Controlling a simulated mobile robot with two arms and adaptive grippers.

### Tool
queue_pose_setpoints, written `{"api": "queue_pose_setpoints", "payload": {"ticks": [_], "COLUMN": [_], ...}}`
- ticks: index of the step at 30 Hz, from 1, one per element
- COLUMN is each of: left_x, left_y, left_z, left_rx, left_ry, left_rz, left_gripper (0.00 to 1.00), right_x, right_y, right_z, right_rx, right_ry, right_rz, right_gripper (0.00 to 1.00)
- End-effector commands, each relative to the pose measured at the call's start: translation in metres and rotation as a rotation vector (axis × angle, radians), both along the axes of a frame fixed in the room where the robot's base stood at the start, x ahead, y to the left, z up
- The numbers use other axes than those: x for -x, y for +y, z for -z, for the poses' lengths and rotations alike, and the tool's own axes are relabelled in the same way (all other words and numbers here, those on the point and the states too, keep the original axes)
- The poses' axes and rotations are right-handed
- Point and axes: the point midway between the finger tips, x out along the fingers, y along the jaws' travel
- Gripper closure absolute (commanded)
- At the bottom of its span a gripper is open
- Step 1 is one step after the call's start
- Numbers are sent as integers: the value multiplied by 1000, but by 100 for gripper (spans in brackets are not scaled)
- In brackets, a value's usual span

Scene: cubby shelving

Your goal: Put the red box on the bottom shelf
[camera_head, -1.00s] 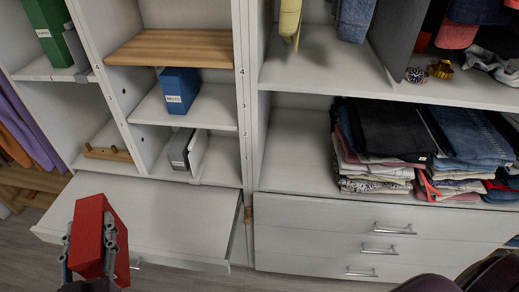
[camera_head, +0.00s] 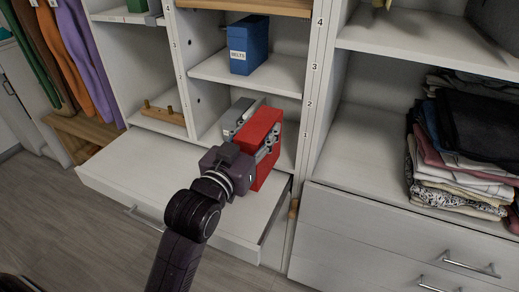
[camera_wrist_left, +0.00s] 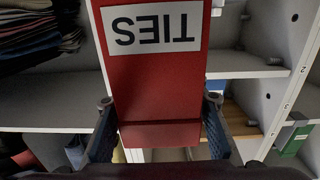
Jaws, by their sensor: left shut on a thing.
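The red box (camera_head: 264,136) is upright in the head view, at the front of the lower middle cubby. My left gripper (camera_head: 266,151) is shut on it, with a finger on each side. In the left wrist view the red box (camera_wrist_left: 155,85) fills the middle between the fingers (camera_wrist_left: 159,130), and its TIES label reads upside down. The bottom shelf (camera_head: 208,136) of that cubby is partly hidden by the box and gripper. I cannot tell whether the box touches the shelf. My right gripper is not in view.
A grey box (camera_head: 237,115) stands on the bottom shelf, close to the left of the red box. A blue BELTS box (camera_head: 247,45) sits one shelf above. A drawer (camera_head: 135,180) juts out below, under my arm. A wooden rack (camera_head: 163,112) lies in the left cubby.

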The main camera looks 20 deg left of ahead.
Motion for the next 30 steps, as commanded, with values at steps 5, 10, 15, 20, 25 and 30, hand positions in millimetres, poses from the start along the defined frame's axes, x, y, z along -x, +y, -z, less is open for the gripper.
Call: {"api": "queue_pose_setpoints", "payload": {"ticks": [5,10,15,20,25,30], "left_x": [-16,-23,-47,-86,-125,-162], "left_y": [10,14,14,12,11,9], "left_z": [8,5,2,2,3,3], "left_rx": [-4,-3,-2,-2,-3,-3], "left_ry": [-7,-5,-4,-3,-3,-3], "left_rz": [-9,-14,-15,-14,-15,-15], "left_gripper": [100,100,100,100,100,100], "right_x": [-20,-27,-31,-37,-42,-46], "right_y": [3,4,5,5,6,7], "right_z": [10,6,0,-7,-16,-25], "right_rx": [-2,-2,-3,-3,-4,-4], "right_ry": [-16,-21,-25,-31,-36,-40], "right_rz": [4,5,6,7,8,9], "right_gripper": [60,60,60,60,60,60]}}
